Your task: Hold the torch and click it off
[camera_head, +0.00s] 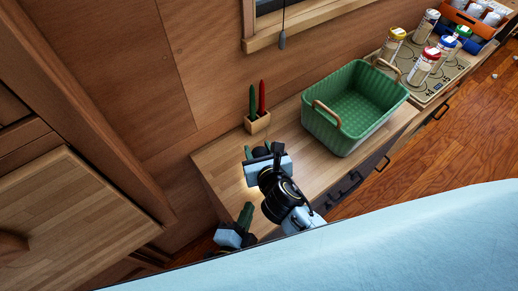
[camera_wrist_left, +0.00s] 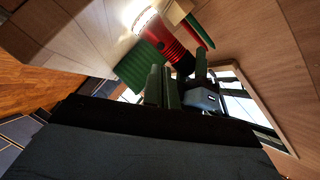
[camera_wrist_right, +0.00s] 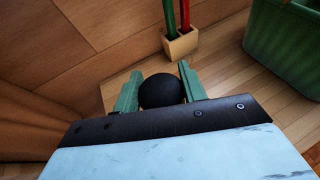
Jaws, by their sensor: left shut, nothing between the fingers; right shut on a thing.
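The torch (camera_wrist_left: 167,38) is red and black and shows best in the left wrist view, where its lens end glows bright. In the right wrist view its round black end (camera_wrist_right: 161,91) sits between the fingers of my right gripper (camera_wrist_right: 158,90), which is shut on it. In the head view my right gripper (camera_head: 265,153) is above the counter, and the torch is mostly hidden. My left gripper (camera_head: 245,214) is lower, near the counter's end. Its fingers (camera_wrist_left: 163,86) are together and empty, apart from the torch. I cannot make out the switch.
A wooden holder (camera_head: 257,123) with a red and a green handled item stands by the wall. A green basket (camera_head: 343,128) is to its right on the wooden counter (camera_head: 222,157). Jars (camera_head: 422,65) stand on a stove farther right. A wooden cabinet (camera_head: 65,220) is at left.

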